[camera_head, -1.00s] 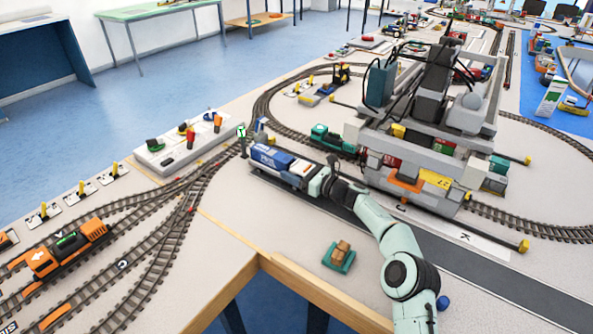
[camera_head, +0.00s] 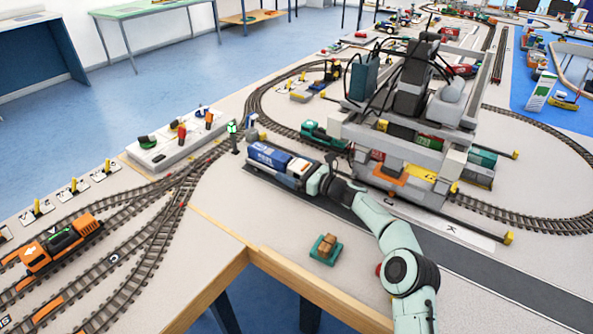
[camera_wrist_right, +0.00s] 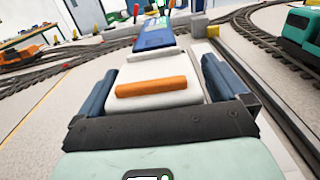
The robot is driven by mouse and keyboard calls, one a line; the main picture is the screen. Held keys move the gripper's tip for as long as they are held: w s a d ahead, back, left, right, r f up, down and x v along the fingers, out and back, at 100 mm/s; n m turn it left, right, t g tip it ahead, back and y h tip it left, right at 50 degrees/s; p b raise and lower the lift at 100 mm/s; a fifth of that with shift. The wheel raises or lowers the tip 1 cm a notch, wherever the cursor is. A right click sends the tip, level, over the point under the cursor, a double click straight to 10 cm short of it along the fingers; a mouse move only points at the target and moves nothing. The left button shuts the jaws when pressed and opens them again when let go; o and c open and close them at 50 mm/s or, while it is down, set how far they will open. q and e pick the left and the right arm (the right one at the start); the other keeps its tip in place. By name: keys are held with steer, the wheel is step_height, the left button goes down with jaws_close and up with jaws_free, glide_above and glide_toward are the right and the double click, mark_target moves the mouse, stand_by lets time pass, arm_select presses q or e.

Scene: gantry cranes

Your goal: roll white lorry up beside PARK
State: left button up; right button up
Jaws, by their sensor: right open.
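The white lorry (camera_head: 281,165) stands on the dark road strip left of the gantry crane, with a white cab and a blue load box. My right gripper (camera_head: 318,181) is at its cab end. In the right wrist view the open gripper (camera_wrist_right: 158,68) has one blue-grey finger on each side of the white cab (camera_wrist_right: 160,97), which carries an orange bar. I cannot tell whether the fingers touch it. The blue box (camera_wrist_right: 154,33) lies beyond. The word PARK is not readable; a letter K (camera_head: 452,230) shows on a white strip by the crane. My left gripper is not in view.
The grey gantry crane (camera_head: 400,140) stands right of the lorry. A signal post (camera_head: 233,138) stands near its far end. A green tray with a brown box (camera_head: 326,249) lies near the table edge. Road (camera_head: 480,268) runs clear toward the lower right.

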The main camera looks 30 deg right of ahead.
arm_select(q)
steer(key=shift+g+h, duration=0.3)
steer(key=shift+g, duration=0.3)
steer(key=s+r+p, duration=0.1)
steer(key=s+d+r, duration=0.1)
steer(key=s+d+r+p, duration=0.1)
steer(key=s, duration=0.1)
steer(key=shift+p, duration=0.3)
arm_select(e)
steer(key=v, duration=1.3)
steer(key=shift+s, duration=0.25)
